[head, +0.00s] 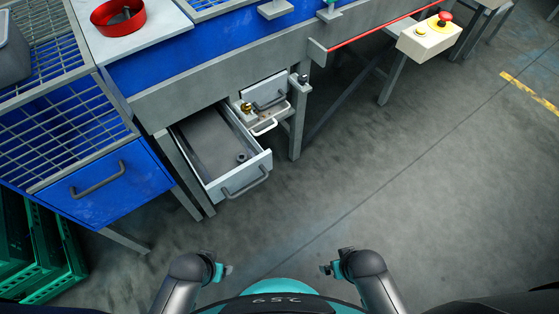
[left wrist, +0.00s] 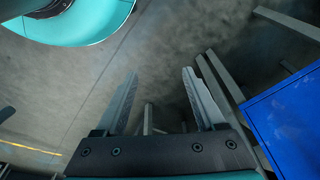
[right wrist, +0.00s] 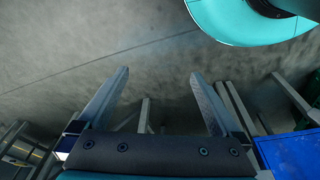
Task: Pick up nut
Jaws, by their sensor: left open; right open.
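A small dark ring-shaped piece, which looks like the nut (head: 241,157), lies in the open grey drawer (head: 187,154), near its front right corner. My left gripper (head: 226,270) is below the drawer in the head view, well apart from the nut. Its two fingers are spread and empty in the left wrist view (left wrist: 160,76). My right gripper (head: 327,268) is further right, also well apart from the nut. Its fingers are spread and empty in the right wrist view (right wrist: 159,74). Neither wrist view shows the nut.
A smaller open drawer (head: 264,126) holding a brass-coloured piece (head: 246,107) is right of the large one. A blue drawer front (head: 100,190) and green crates (head: 40,250) are at left. A red ring container (head: 118,18) stands on the bench. Open floor lies right.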

